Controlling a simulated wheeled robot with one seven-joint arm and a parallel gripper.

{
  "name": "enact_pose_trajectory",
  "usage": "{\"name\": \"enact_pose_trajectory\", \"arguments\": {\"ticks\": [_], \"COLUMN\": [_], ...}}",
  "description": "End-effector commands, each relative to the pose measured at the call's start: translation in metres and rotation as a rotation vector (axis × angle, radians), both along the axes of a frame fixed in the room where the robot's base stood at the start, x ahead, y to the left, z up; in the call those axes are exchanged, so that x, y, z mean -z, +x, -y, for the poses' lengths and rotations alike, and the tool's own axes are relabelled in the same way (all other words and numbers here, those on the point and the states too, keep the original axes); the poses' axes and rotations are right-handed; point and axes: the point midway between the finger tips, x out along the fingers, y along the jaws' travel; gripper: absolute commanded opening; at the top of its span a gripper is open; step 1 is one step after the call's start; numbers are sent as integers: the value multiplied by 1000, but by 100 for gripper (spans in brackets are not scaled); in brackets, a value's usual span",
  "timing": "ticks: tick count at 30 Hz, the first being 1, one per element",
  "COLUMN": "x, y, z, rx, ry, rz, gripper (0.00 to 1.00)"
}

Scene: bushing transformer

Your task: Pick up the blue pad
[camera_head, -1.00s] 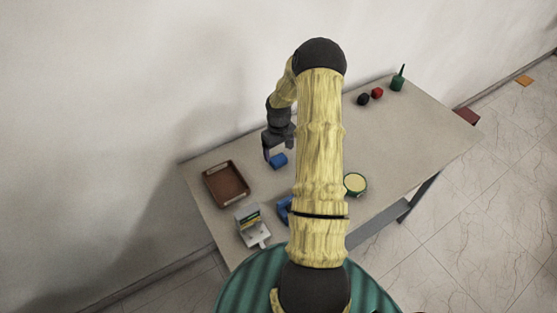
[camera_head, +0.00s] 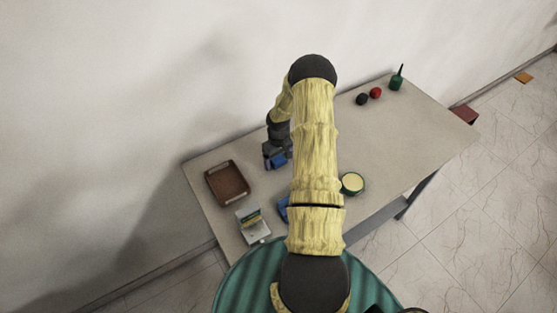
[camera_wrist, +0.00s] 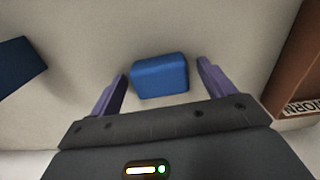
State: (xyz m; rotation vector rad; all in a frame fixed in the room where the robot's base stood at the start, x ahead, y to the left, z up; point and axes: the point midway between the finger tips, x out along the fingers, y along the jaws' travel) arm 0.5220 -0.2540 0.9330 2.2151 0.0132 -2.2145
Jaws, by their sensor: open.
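The blue pad (camera_wrist: 160,76) is a small rounded block on the table, and it also shows in the head view (camera_head: 277,160). My gripper (camera_wrist: 164,80) is open, with one purple finger to the left of the pad and one to the right. In the wrist view the pad lies between the fingers near their tips, with a gap on each side. In the head view my gripper (camera_head: 276,163) is low over the table and partly covers the pad. I cannot tell the exact height of the fingertips above the table.
A brown tray (camera_head: 206,181) stands left of my gripper. A grey device (camera_head: 252,229) and another blue object (camera_head: 283,208), partly hidden by my arm, are nearer. A round yellow-topped container (camera_head: 352,183) is to the right. Red and black balls and a green bottle (camera_head: 396,83) stand far off.

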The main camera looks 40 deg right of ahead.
Motion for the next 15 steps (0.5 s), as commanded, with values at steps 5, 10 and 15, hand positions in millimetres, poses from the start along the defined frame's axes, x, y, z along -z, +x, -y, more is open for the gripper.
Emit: {"name": "enact_pose_trajectory", "arguments": {"ticks": [5,10,15], "x": [0,0,0], "y": [0,0,0], "z": [0,0,0], "rx": [0,0,0], "ry": [0,1,1], "rz": [0,0,0], "gripper": [82,80,46]}}
